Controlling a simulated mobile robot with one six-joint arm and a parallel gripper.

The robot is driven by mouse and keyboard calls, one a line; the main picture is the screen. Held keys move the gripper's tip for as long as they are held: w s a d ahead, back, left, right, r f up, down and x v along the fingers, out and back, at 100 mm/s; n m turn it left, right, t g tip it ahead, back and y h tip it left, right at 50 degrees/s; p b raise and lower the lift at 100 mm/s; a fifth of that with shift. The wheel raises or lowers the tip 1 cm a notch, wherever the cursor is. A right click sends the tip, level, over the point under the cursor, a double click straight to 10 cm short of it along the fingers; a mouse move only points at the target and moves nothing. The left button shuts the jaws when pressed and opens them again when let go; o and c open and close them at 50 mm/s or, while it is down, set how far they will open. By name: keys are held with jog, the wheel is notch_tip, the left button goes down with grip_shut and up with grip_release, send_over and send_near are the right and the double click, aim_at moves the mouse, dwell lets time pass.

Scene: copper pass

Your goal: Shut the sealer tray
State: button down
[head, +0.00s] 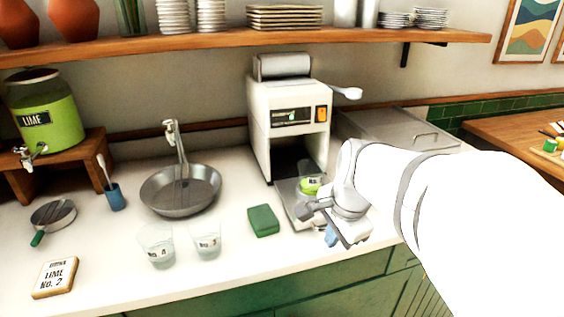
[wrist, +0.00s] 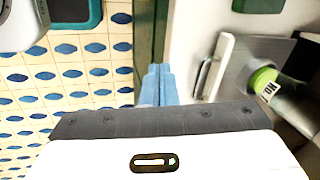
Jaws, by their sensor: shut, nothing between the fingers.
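The white sealer (head: 286,125) stands at the back of the counter with a film roll on top and a side lever. Its grey tray (head: 297,208) sticks out at the front, so it is open. A clear cup (head: 311,182) with a green band sits on the tray, and it also shows in the wrist view (wrist: 264,82). The tray's pale front plate with a bar handle (wrist: 212,68) shows in the wrist view. My gripper (head: 332,237) is in front of the tray near the counter edge. Its blue fingers (wrist: 158,86) are shut and empty, apart from the handle in the wrist view.
A green sponge (head: 263,220) lies left of the tray. Two clear cups (head: 206,238) stand further left, before a round sink (head: 180,190). A steel lidded bin (head: 400,130) is set in the counter at right. Patterned floor tiles (wrist: 65,95) lie below the counter edge.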

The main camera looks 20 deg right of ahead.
jog(key=w+d+r+m+t, duration=0.1)
jog(key=w+d+m, duration=0.1)
jog(key=d+m, duration=0.65)
jog(key=w+d+r+m, duration=0.1)
jog(key=w+d+m, duration=0.3)
jog(key=m, duration=0.7)
jog(key=shift+m, duration=0.25)
jog(key=x, duration=0.3)
jog(key=d+b+x, duration=0.1)
jog(key=x, duration=0.2)
jog(key=s+x, duration=0.1)
jog(key=x, duration=0.2)
jog(key=shift+w+d+f+b, duration=0.2)
jog(key=shift+f+b, duration=0.15)
jog(key=shift+f, duration=0.2)
jog(key=shift+w+r, duration=0.2)
jog(key=shift+w, duration=1.6)
